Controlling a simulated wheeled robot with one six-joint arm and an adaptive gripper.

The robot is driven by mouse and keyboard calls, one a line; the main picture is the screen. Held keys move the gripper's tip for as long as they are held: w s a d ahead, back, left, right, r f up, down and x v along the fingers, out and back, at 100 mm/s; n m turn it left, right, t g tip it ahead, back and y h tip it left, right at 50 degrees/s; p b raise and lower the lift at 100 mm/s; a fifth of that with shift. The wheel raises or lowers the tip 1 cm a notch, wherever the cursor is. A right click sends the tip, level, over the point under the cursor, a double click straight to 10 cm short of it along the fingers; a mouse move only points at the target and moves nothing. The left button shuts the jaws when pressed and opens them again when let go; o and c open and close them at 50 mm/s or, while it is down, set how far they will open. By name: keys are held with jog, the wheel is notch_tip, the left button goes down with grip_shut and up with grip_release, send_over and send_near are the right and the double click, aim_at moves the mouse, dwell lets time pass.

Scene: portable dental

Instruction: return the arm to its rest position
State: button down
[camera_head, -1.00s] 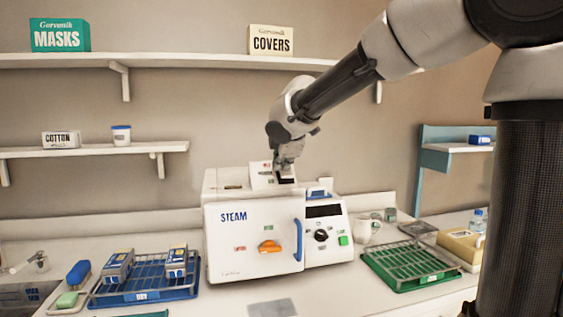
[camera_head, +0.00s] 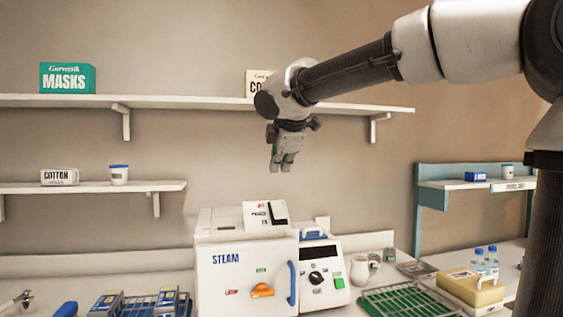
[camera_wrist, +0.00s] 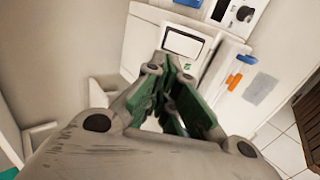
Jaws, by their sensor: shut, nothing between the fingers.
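My gripper (camera_head: 282,163) hangs pointing down in the air above the white STEAM sterilizer (camera_head: 240,275), in front of the wall and just below the upper shelf. Its fingers are together and hold nothing. In the wrist view my gripper (camera_wrist: 180,117) shows its green-lined fingers, with the sterilizer (camera_wrist: 197,72) beyond them. My arm reaches in from the right in the head view, raised in front of the shelf and partly covering the COVERS box (camera_head: 257,84).
The upper shelf (camera_head: 200,105) runs behind my arm and carries a MASKS box (camera_head: 67,78). A blue rack (camera_head: 140,306) stands left of the sterilizer and a green rack (camera_head: 410,300) right. A blue side shelf (camera_head: 432,198) is at right. The air around my gripper is clear.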

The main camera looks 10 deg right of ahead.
jog(key=shift+s+r, duration=0.25)
jog(key=shift+r, duration=0.2)
jog(key=s+d+f+m+g, duration=0.2)
jog(key=s+d+f+m, duration=0.7)
jog(key=s+f, duration=0.3)
jog(key=s+d+f+m+g, duration=0.3)
jog(key=s+d+f+m, duration=0.5)
jog(key=s, duration=0.8)
notch_tip(320, 180, down, 4)
jog(key=shift+s+d+r+m, duration=0.15)
jog(key=shift+s+d+m, duration=0.1)
jog(key=shift+d+m, duration=0.2)
